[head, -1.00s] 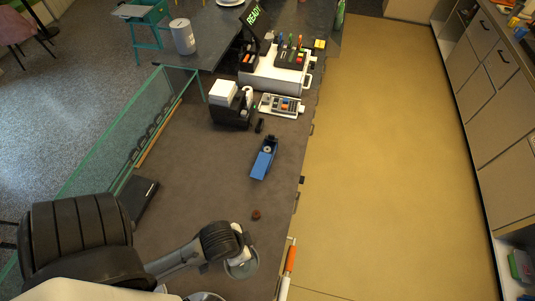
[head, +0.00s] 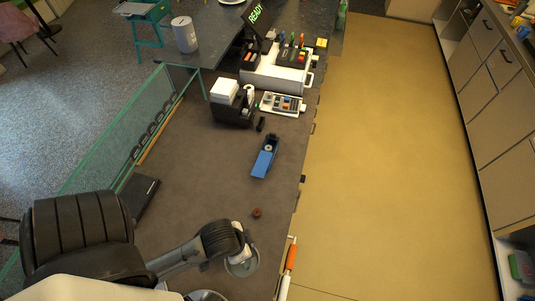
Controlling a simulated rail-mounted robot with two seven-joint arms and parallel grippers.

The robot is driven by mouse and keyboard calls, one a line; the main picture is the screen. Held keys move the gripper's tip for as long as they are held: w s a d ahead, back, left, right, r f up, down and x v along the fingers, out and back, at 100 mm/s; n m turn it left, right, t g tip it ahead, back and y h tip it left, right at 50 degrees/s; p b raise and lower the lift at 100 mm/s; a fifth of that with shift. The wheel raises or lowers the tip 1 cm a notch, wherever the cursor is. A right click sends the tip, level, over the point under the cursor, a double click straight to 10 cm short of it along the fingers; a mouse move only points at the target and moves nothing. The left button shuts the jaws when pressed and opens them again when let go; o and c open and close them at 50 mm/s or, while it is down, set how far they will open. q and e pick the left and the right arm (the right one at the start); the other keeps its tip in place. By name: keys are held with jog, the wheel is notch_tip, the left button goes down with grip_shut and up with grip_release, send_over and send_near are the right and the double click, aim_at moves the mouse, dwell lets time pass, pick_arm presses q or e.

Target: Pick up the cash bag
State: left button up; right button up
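I cannot make out a cash bag in the head view. My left arm comes in from the lower left, and its dark wrist end (head: 222,240) hangs over the near part of the counter (head: 205,175). Its fingers are not clear, so I cannot tell whether they are open or shut. Nothing is seen held. My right gripper is not in view.
On the counter are a blue tape dispenser (head: 264,162), a black printer (head: 232,108), a card keypad (head: 283,104), a cash register (head: 275,78), a small brown disc (head: 256,212) and a flat black object (head: 140,197). Tan floor (head: 390,160) lies clear to the right.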

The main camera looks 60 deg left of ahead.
pick_arm(q)
jog(key=o, duration=1.6)
